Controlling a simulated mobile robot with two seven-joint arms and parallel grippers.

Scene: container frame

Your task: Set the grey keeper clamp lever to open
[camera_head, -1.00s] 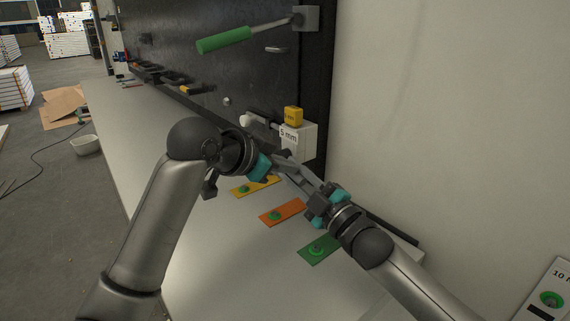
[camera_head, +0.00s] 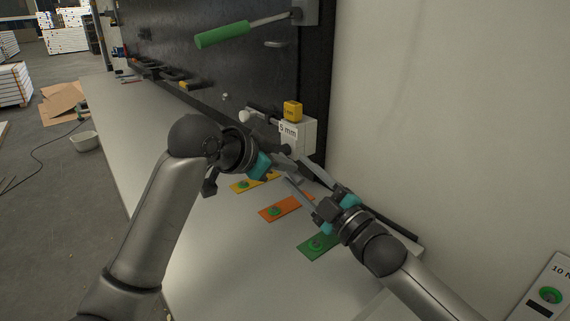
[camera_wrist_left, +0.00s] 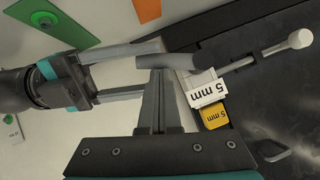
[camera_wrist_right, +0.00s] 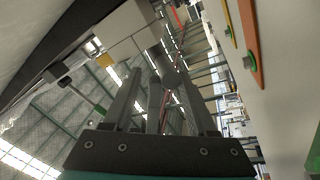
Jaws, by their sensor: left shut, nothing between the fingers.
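A white box marked 5 mm (camera_head: 297,134) stands at the wall end of the bench. A rod with a white knob (camera_head: 246,117) comes from it, also seen in the left wrist view (camera_wrist_left: 300,38). A short grey bar (camera_wrist_left: 182,62), which looks like the clamp lever, sits at the box's other side; its setting is unclear. My left gripper (camera_head: 288,172) is shut and empty, its tips (camera_wrist_left: 160,72) just beside the bar. My right gripper (camera_head: 292,168) is open; in the left wrist view one finger reaches the bar's end. Contact cannot be told.
A yellow block (camera_head: 293,111) tops the box. Yellow (camera_head: 254,184), orange (camera_head: 283,209) and green (camera_head: 318,246) plates lie on the bench below the arms. A green-handled lever (camera_head: 224,37) hangs on the dark panel above. A pale wall closes the right side.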

